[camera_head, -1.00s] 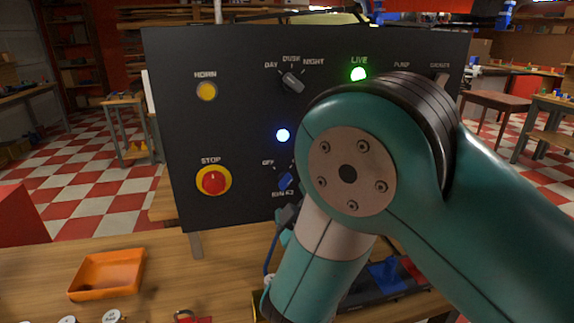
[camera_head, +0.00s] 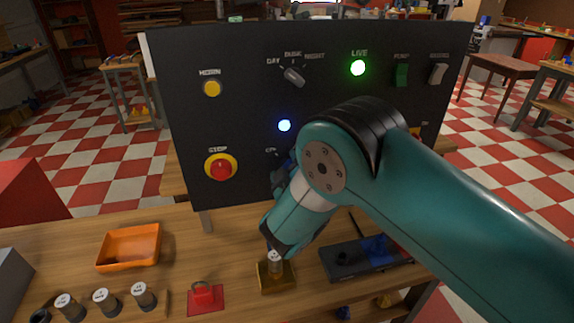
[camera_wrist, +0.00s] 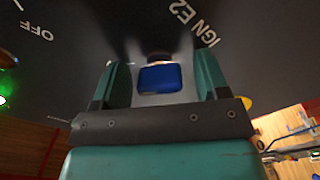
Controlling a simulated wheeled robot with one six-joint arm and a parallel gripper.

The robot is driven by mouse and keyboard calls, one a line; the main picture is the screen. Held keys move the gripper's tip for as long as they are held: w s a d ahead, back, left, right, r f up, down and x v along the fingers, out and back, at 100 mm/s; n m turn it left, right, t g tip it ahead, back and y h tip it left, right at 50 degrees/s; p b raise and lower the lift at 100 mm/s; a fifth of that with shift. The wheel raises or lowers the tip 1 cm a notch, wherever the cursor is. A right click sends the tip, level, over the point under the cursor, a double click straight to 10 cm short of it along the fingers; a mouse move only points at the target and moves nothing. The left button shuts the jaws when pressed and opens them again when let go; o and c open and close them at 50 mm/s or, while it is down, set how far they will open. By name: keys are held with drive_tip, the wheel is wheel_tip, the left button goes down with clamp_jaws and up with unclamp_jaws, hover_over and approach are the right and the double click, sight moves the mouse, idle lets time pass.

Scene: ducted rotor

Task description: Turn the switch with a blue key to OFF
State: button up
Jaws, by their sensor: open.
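The blue key of the switch (camera_wrist: 161,78) shows in the wrist view, between the two teal fingers of my gripper (camera_wrist: 162,80). The fingers are open, one on each side of the key; I cannot tell whether either touches it. The labels OFF and IGN E2 are on the dark panel around the switch. In the head view my arm hides the key, and my gripper (camera_head: 283,175) is mostly hidden at the panel's lower middle. A lit blue-white lamp (camera_head: 284,126) sits above it.
The black panel (camera_head: 240,60) also carries a yellow horn button (camera_head: 212,88), a red stop button (camera_head: 221,169), a three-way selector (camera_head: 293,76), a green LIVE lamp (camera_head: 358,68) and two rockers. An orange tray (camera_head: 130,247), a red padlock (camera_head: 205,294) and several cylinders lie on the bench.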

drive_tip(key=c, duration=0.9)
drive_tip(key=shift+f+n, duration=0.1)
drive_tip(key=shift+n, duration=0.3)
drive_tip(key=n+b, duration=0.1)
drive_tip(key=n, duration=0.1)
drive_tip(key=shift+n+b, duration=0.4)
drive_tip(key=n, duration=0.4)
drive_tip(key=shift+n+b, duration=0.3)
drive_tip(key=shift+b, duration=0.1)
drive_tip(key=n, duration=0.4)
drive_tip(key=shift+n+p, duration=0.45)
drive_tip(key=shift+n, duration=1.35)
